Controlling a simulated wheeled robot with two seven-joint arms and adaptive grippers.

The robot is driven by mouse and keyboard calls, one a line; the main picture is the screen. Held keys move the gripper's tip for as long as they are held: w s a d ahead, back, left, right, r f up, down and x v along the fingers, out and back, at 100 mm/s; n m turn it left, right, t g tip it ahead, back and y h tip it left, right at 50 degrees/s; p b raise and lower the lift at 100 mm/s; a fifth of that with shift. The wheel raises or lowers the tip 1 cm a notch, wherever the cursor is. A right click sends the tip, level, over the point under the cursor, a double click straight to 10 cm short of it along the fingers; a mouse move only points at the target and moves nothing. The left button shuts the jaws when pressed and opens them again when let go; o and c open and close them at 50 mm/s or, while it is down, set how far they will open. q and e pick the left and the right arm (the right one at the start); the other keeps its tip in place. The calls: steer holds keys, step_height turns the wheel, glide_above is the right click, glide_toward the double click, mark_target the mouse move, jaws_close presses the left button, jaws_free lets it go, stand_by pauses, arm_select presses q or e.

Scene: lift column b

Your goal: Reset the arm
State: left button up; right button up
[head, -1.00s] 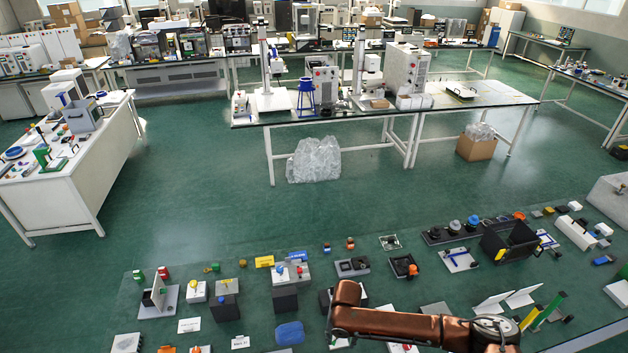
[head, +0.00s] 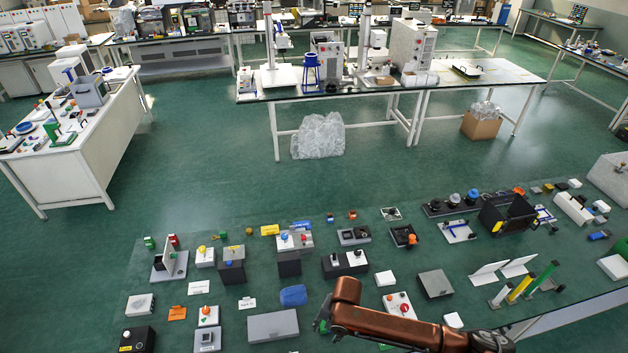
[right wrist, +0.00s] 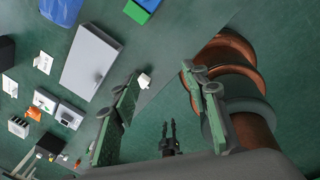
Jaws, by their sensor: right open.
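My right arm (head: 390,326) is copper-coloured and reaches in at the bottom of the head view. Only a small green part of my right gripper (head: 322,322) shows there, at the left end of the arm, beside a flat grey box (head: 273,326). In the right wrist view the two green fingers of my right gripper (right wrist: 162,88) stand wide apart with nothing between them. The grey box (right wrist: 91,60) lies to the left of the fingers there. My left gripper is not seen in the head view. A small dark pronged shape low in the wrist view is unclear.
A see-through table near me holds several switch boxes, a blue item (head: 293,295), a black bin (head: 508,216) and upright coloured tubes (head: 519,288). Open green floor (head: 210,175) separates it from a white bench (head: 70,165) and a long table (head: 345,94).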

steer(key=s+a+m+y, duration=0.2)
steer(key=s+a+m, duration=0.1)
steer(key=m, duration=0.1)
steer(key=s+d+r+m+t+h, duration=0.1)
steer(key=s+d+m+h, duration=0.1)
steer(key=s+d+m, duration=0.6)
steer(key=s+d+m+t+h, duration=0.1)
steer(key=s+d+m, duration=0.3)
steer(key=d+m, duration=0.85)
steer(key=s+d+r+m+t+h, duration=0.15)
steer(key=s+d+m, duration=0.45)
steer(key=d, duration=0.8)
step_height(320, 180, down, 39)
steer(key=s+a+g+b, duration=0.2)
steer(key=b, duration=0.5)
arm_select(q)
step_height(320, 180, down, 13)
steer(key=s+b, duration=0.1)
steer(key=b, duration=0.5)
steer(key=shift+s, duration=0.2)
arm_select(e)
steer(key=s+f+n, duration=0.1)
steer(key=s+f, duration=1.8)
steer(key=f, duration=0.3)
steer(key=shift+d+f+g, duration=0.15)
steer(key=shift+g, duration=0.2)
